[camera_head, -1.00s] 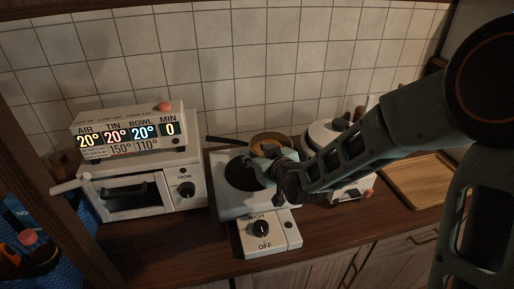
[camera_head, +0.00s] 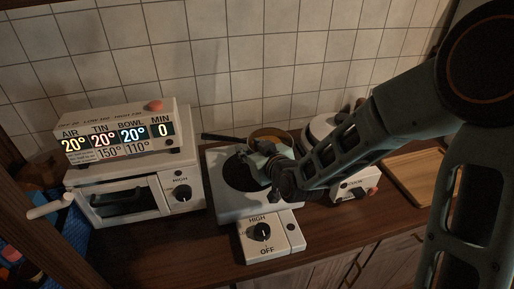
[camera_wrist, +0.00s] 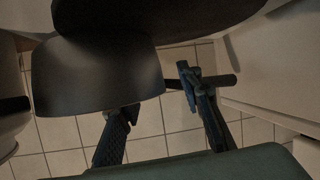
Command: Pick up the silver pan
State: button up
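A pan (camera_head: 268,134) shows behind my gripper in the head view, at the back of the cooker. Its inside looks tan in this light, and a dark handle (camera_head: 222,138) points left. In the wrist view a smooth grey pan wall (camera_wrist: 100,75) fills the upper left, with a dark handle (camera_wrist: 220,81) to the right. My gripper (camera_head: 262,155) is just in front of the pan and hides part of it. In the wrist view its two fingers (camera_wrist: 158,98) are spread apart, the left tip at the pan's edge and the right tip over the handle. Contact is unclear.
The white cooker (camera_head: 225,205) has a black hotplate (camera_head: 243,171) and a front knob (camera_head: 262,232). A white oven (camera_head: 130,195) with a display (camera_head: 118,140) stands left. Another white appliance (camera_head: 352,190) and a wooden board (camera_head: 415,178) are right. The tiled wall is close behind.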

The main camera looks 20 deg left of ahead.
grip_shut()
jog(key=shift+r, duration=0.1)
